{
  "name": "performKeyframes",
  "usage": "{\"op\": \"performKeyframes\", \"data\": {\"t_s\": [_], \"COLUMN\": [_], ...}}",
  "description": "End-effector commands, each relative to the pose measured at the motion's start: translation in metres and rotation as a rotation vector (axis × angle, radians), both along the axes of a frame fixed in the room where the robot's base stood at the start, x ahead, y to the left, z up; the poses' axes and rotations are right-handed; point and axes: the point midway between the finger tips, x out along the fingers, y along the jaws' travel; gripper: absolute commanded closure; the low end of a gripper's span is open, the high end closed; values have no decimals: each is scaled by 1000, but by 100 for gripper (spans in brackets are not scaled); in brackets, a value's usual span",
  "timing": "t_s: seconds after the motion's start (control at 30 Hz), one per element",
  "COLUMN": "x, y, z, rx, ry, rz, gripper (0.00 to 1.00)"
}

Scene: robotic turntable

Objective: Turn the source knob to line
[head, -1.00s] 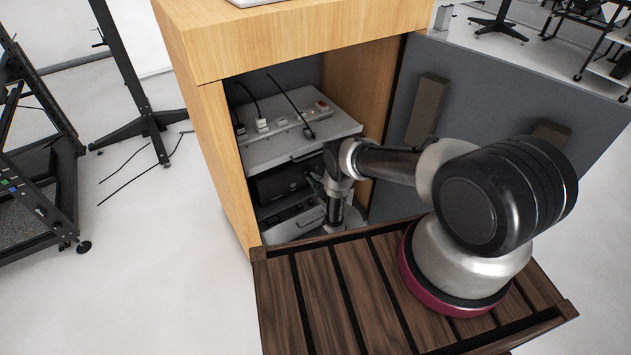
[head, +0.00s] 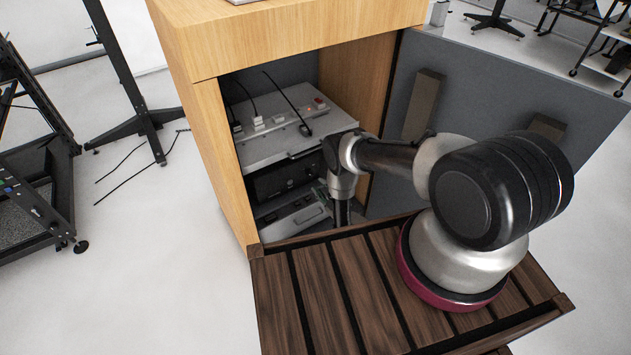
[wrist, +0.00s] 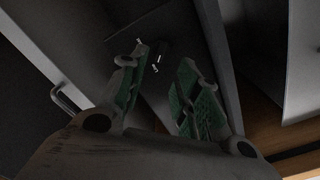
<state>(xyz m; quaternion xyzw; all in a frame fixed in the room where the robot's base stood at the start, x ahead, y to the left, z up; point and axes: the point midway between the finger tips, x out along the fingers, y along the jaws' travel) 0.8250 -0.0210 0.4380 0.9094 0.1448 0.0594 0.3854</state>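In the wrist view, a small dark knob-like part (wrist: 160,51) with white marks beside it shows on a dark panel (wrist: 148,28), beyond the gap between my fingertips. I cannot read the marks or tell where the knob points. My gripper (wrist: 158,65) is open, with green pads on its two fingers and nothing visible between them. In the head view, my arm reaches into the wooden cabinet. The gripper is low inside, near the black unit (head: 273,183) and the lower grey unit (head: 275,232), and partly hidden by my arm. No knob can be made out there.
The cabinet's left wall (head: 221,165) and open grey door (head: 480,90) bound my arm. A grey shelf (head: 275,152) with plugs and cables sits above the black unit. A slatted wooden surface (head: 320,290) lies in front. A metal handle (wrist: 68,100) shows at left in the wrist view.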

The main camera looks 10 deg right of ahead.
Motion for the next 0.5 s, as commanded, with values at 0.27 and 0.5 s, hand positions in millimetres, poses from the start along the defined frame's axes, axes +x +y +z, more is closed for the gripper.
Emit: {"op": "performKeyframes", "data": {"t_s": [0.27,0.5], "x": [-39,-44], "y": [-13,-15], "z": [1,1], "rx": [-1,-1], "ry": [2,2], "rz": [-1,-1], "gripper": [68,68]}}
